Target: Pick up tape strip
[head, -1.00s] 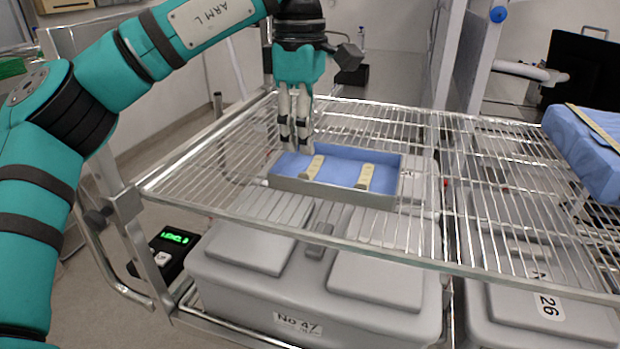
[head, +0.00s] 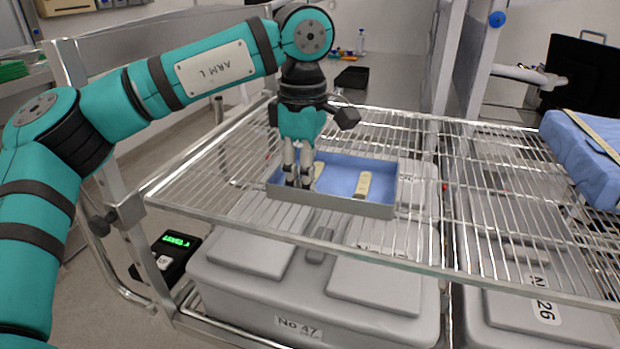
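Two pale yellow tape strips lie in a shallow grey tray (head: 380,211) with a blue lining, on the wire rack. The right tape strip (head: 362,186) is in full view. The left tape strip (head: 319,170) is partly hidden behind my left gripper (head: 299,185). That gripper points straight down at the left part of the tray, its fingers close together with the tips low by the left strip. I cannot tell whether they hold anything. My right gripper is not in view.
The wire rack (head: 480,180) spans the middle, with bare room right of the tray. Grey bins (head: 310,290) sit beneath it. A blue wrapped pack (head: 585,155) lies at the right. A black box (head: 352,78) stands at the back.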

